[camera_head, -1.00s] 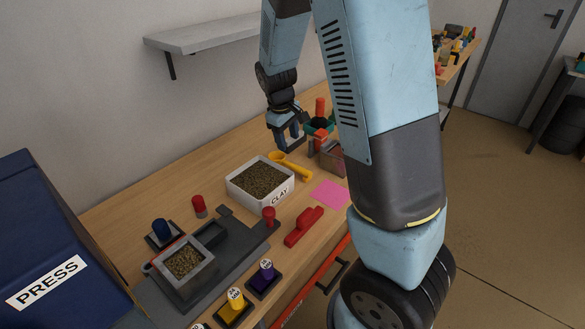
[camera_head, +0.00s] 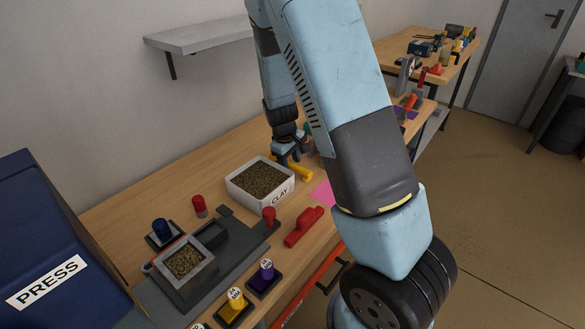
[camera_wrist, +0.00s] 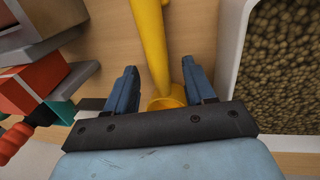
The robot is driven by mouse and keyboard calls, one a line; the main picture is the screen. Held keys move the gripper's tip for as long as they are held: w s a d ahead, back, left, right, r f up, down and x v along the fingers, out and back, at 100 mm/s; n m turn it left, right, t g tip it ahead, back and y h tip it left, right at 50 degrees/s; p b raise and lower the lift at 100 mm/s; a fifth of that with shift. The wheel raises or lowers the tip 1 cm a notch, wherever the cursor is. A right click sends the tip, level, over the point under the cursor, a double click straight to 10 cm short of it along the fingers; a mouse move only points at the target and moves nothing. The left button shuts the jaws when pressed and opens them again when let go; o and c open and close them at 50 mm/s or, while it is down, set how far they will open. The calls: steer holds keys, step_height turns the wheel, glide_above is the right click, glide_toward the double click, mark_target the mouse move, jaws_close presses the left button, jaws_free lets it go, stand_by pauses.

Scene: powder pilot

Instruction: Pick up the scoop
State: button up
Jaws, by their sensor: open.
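The yellow scoop (camera_head: 298,172) lies on the wooden table, just right of the clay box. In the head view my gripper (camera_head: 288,158) is low over the scoop, and its fingers partly hide it. In the wrist view the scoop's handle (camera_wrist: 149,45) runs up from the bowl (camera_wrist: 167,98). My gripper (camera_wrist: 159,82) is open, with one blue finger on each side of the scoop near where the handle meets the bowl. Gaps show between the fingers and the scoop. The lower part of the bowl is hidden behind the gripper's dark bar.
The white clay box (camera_head: 278,193) full of brown granules stands close beside the scoop; its wall (camera_wrist: 232,45) is near the finger in the wrist view. A red and grey object (camera_wrist: 40,85) is close on the other side. A pink sheet (camera_head: 323,192) lies nearby.

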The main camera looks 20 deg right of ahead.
steer(key=shift+f, duration=0.35)
jaws_close()
stand_by(0.3)
